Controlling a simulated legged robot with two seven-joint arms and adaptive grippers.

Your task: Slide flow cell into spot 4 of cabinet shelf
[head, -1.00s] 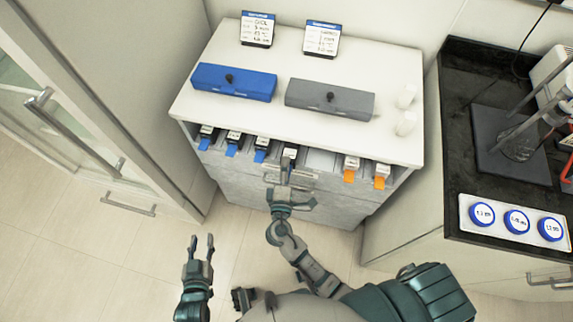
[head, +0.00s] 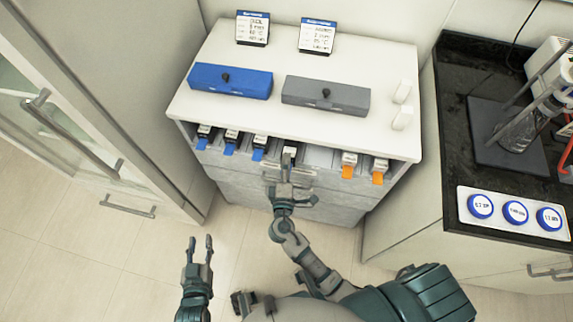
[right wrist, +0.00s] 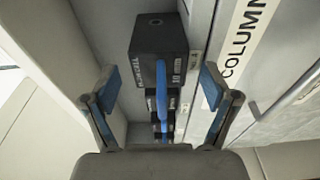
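The white cabinet (head: 395,147) has an open front shelf holding a row of dark flow cells with white tops. Three with blue tabs (head: 229,149) stand at the left, two with orange tabs (head: 348,171) at the right. Another flow cell (head: 289,152) sits at the fourth spot, right before my right gripper (head: 288,174). In the right wrist view, the right gripper's fingers (right wrist: 161,100) are spread, with a black block (right wrist: 160,52) and a blue tab ahead between them, apart from both fingers. My left gripper (head: 199,250) is open and empty over the floor.
A blue box (head: 231,82) and a grey box (head: 327,96) lie on the cabinet top. A glass-doored cupboard (head: 60,110) stands left. A black bench (head: 455,150) with blue-lidded jars (head: 515,212) stands right. The floor before the cabinet is clear.

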